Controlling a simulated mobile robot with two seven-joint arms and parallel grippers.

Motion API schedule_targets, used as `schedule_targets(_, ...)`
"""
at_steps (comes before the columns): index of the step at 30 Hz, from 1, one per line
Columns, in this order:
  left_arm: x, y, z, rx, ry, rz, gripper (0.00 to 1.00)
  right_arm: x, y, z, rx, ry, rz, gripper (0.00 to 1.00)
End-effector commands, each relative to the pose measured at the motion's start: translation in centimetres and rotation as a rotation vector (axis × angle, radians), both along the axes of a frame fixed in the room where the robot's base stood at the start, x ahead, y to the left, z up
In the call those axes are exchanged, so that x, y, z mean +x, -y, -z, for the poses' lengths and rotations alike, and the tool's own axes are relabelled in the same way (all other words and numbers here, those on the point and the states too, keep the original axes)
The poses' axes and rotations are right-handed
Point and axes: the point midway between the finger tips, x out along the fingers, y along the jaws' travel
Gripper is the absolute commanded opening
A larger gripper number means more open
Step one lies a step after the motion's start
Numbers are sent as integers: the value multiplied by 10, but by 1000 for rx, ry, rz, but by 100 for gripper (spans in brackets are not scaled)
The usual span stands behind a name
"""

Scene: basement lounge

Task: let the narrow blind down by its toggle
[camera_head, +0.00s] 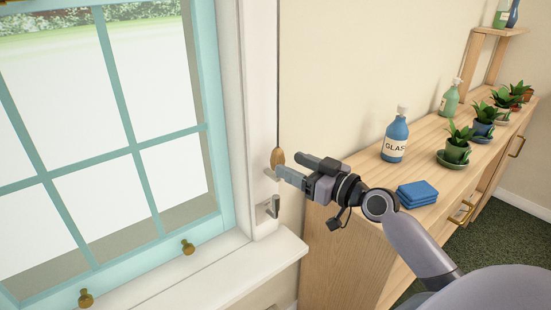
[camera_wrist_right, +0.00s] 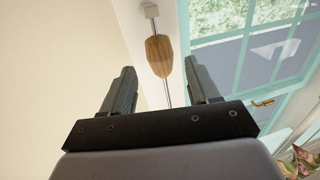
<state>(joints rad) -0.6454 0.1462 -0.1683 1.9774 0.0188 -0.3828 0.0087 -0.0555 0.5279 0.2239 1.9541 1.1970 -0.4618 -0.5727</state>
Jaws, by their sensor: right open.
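The wooden toggle (camera_head: 277,157) hangs upright on a thin cord (camera_head: 278,80) beside the right side of the window frame. My right gripper (camera_head: 288,166) is open and empty, its fingertips close to the toggle, pointing left towards the frame. In the right wrist view the toggle (camera_wrist_right: 159,56) shows between the two fingers (camera_wrist_right: 160,82), slightly beyond their tips, with no finger closed on it. A metal hook (camera_head: 272,207) sits on the white trim below the toggle. I cannot make out the narrow blind. My left gripper is out of view.
The window sill (camera_head: 210,270) juts out below. To the right a wooden cabinet (camera_head: 350,245) holds a blue sponge stack (camera_head: 417,194), a blue glass-cleaner bottle (camera_head: 395,140), a green bottle (camera_head: 450,100) and several potted plants (camera_head: 456,150). The wall above the cabinet is bare.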

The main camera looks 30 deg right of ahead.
Motion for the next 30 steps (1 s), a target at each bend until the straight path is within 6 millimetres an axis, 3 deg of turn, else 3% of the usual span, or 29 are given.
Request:
schedule_targets(12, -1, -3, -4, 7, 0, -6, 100, 44, -13, -1, 2, -1, 0, 60)
schedule_targets(24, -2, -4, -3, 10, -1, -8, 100, 49, -15, 1, 0, -2, -1, 60)
schedule_targets(26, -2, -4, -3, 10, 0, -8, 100, 49, -15, 1, 0, -2, -1, 44)
schedule_targets(30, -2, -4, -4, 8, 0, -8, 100, 49, -15, 1, 0, -2, -1, 0)
